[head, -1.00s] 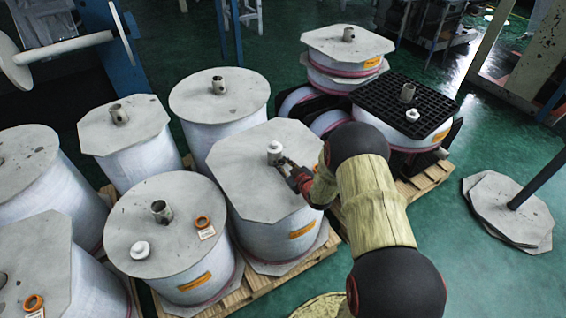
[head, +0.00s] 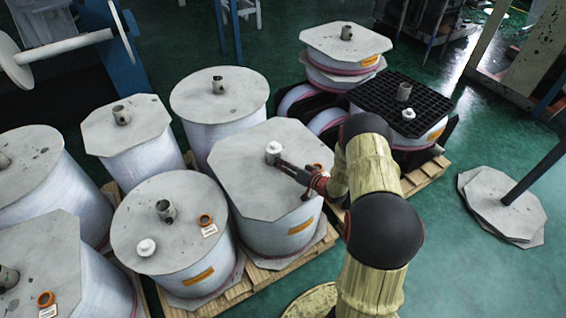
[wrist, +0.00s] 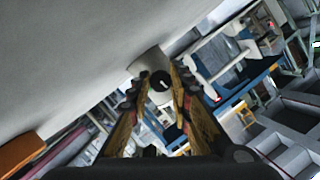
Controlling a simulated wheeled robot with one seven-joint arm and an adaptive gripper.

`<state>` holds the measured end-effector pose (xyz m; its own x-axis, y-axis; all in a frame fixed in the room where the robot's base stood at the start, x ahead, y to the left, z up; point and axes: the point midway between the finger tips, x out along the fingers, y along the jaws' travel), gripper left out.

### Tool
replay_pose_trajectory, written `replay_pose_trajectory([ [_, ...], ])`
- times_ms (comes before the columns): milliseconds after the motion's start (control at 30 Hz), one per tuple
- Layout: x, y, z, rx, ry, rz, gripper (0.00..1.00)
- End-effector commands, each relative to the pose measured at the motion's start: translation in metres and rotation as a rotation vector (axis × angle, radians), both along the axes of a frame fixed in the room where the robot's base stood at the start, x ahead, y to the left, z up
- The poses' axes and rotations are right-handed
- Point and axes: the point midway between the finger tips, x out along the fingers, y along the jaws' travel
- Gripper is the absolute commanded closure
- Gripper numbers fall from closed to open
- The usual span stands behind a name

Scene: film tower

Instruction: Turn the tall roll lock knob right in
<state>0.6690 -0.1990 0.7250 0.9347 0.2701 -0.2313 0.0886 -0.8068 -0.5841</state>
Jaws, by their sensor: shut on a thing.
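The tall roll (head: 245,190) is a white film roll with an octagonal grey cover and an orange label on its side. Its pale lock knob (head: 273,149) stands at the middle of the cover; it also shows in the wrist view (wrist: 146,60). My gripper (head: 280,161) reaches it from the right, with its jaws shut on the knob. How far the knob is turned cannot be told.
A shorter roll (head: 180,265) with a white cap and orange ring stands close at front left. More rolls crowd the left and back. A black grid tray (head: 375,97) covers a roll behind my arm. Grey sheets (head: 490,215) lie on the clear green floor at right.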

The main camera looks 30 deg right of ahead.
Motion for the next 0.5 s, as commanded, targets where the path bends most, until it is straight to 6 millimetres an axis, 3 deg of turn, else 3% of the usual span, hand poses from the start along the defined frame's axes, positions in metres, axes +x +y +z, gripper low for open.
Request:
replay_pose_trajectory([
  [500, -0.0010, -0.0005, -0.0032, 0.322, 0.014, -0.001, 1.00],
])
